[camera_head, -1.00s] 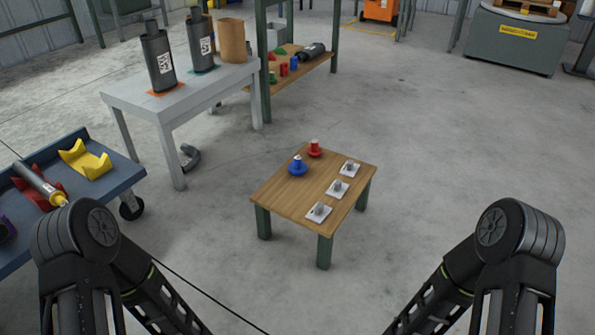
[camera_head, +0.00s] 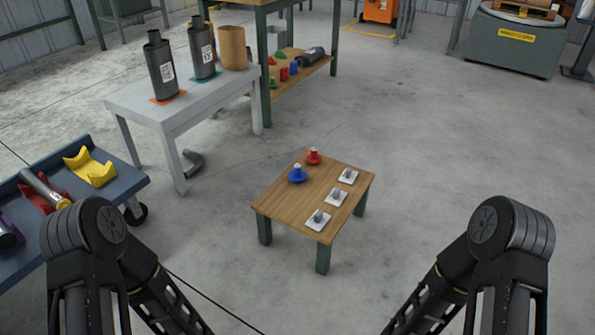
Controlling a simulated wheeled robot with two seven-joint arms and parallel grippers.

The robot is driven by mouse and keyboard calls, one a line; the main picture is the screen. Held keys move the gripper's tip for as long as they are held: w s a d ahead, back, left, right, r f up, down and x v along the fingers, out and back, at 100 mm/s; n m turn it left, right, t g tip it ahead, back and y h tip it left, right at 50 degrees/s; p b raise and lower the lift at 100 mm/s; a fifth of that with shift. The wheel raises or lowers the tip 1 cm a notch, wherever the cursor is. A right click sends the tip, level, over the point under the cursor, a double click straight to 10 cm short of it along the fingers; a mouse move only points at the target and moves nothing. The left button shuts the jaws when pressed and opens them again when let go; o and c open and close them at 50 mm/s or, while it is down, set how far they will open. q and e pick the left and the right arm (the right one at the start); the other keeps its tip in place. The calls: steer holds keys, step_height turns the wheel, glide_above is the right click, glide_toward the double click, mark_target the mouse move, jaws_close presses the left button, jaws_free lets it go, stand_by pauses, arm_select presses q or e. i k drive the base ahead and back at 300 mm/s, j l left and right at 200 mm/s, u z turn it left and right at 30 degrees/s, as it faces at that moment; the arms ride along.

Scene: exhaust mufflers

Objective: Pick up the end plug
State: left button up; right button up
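A small wooden table (camera_head: 285,200) stands on the floor ahead of me. My two arms come in at the lower left and lower right, and both grippers are below the frame.
A blue cart (camera_head: 132,182) with coloured cradles stands at left. A grey table (camera_head: 130,98) holds two dark mufflers (camera_head: 160,66) and a brown cylinder (camera_head: 233,48). A green-legged shelf bench (camera_head: 264,70) stands behind. The floor right of the small table is clear.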

mark_target(300, 175)
steer(key=i+j+z, duration=0.1)
steer(key=i+j, duration=1.9)
steer(key=i, duration=0.05)
